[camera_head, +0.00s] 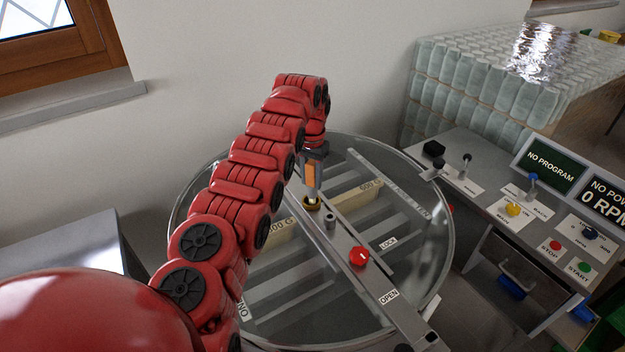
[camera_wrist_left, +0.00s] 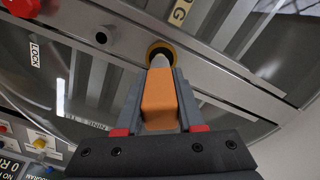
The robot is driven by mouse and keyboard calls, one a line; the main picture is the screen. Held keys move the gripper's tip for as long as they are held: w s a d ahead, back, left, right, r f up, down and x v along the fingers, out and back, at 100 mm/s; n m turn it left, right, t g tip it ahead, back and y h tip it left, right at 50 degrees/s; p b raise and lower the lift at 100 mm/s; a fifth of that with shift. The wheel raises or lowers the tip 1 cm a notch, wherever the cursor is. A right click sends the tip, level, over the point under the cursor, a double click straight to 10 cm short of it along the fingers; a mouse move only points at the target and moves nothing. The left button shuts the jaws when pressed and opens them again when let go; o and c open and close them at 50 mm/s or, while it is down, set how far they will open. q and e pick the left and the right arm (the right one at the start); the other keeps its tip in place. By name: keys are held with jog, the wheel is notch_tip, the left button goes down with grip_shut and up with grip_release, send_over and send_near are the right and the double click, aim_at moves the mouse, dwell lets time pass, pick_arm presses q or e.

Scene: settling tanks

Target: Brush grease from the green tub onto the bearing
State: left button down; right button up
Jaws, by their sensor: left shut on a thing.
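My left gripper (camera_head: 314,158) is shut on the orange handle of a brush (camera_head: 310,178) and points it down at the bar across the round tank top. In the left wrist view the orange handle (camera_wrist_left: 160,100) sits between the two fingers. The brush's pale lower part ends at a brass-coloured ring, which looks like the bearing (camera_head: 312,204); the ring also shows in the left wrist view (camera_wrist_left: 162,50). The tip is hidden in or behind the ring, so I cannot tell contact or grease. I cannot make out the green tub for certain. My right gripper is not in view.
The metal bar (camera_head: 376,276) carries a red knob (camera_head: 359,256) and a short grey post (camera_head: 330,222) close to the brush. A control panel (camera_head: 500,197) with knobs and levers stands at right. Stacked clear bottles (camera_head: 475,85) fill the back right.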

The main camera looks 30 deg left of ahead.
aim_at(311, 163)
pick_arm(q)
jog(key=shift+r, duration=0.1)
jog(key=shift+r, duration=0.65)
jog(key=shift+r+p, duration=0.75)
jog(key=shift+r, duration=0.85)
jog(key=shift+s+r+p, duration=0.1)
jog(key=shift+r+p, duration=1.4)
jog(key=shift+r, duration=0.7)
jog(key=shift+d+f, duration=0.15)
jog(key=shift+f, duration=0.05)
jog(key=d+f+b, duration=0.3)
jog(key=d, duration=0.5)
jog(key=d+f+b, duration=0.3)
jog(key=d+f, duration=0.1)
jog(key=d, duration=0.4)
jog(key=shift+s+d+b, duration=0.3)
jog(key=shift+s+b, duration=0.05)
jog(key=shift+s, duration=0.1)
